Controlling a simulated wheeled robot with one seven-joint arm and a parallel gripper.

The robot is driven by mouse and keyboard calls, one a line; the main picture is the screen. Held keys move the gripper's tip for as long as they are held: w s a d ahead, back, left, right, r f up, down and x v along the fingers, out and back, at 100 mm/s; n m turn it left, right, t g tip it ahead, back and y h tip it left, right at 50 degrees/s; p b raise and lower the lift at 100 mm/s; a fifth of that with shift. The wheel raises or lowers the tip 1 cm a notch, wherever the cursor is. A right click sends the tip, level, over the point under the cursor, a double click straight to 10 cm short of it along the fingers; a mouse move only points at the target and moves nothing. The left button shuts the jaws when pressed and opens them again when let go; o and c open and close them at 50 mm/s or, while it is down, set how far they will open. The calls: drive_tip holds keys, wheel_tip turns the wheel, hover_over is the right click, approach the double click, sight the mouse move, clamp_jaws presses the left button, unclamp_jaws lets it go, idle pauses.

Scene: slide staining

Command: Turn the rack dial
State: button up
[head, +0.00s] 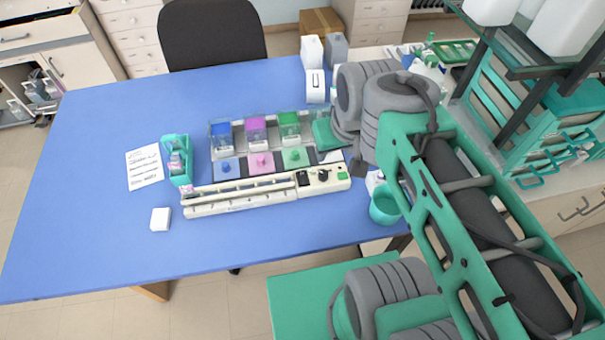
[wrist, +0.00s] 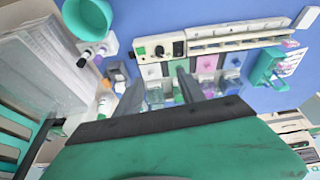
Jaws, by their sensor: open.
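The cream staining rack (head: 240,200) lies on the blue table, long and low with rails. Its control end at the right carries a black dial (head: 323,175), a dark switch and a green button (head: 342,176). In the head view my arm hides most of the gripper.
Staining jars with blue, magenta and green contents (head: 255,130) stand behind the rack. A teal slide holder (head: 178,160), a paper sheet (head: 144,167) and a white block (head: 160,219) are at left. A teal cup (head: 384,205) stands right of the rack.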

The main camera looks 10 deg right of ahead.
sight(324, 173)
drive_tip(key=w+f+n+g+b, duration=0.1)
drive_tip(key=w+f+n, duration=0.1)
drive_tip(key=n, duration=0.1)
drive_tip(key=w+f+n+g+b, duration=0.1)
drive_tip(key=w+f+n+g, duration=0.1)
drive_tip(key=f+n, duration=0.1)
drive_tip(key=w+f+n+g+b, duration=0.1)
drive_tip(key=w+f+n, duration=0.1)
drive_tip(key=f+n, duration=0.1)
drive_tip(key=shift+w+d+n+b, duration=0.15)
drive_tip(key=shift+n+b, duration=0.2)
drive_tip(key=shift+n, duration=0.45)
drive_tip(key=shift+w+f+n+g, duration=0.1)
drive_tip(key=shift+f+n+g, duration=0.25)
drive_tip(key=shift+n+g, duration=0.05)
wheel_tip(324, 173, down, 7)
drive_tip(key=shift+f+p, duration=0.2)
drive_tip(key=shift+p, duration=0.45)
clamp_jaws()
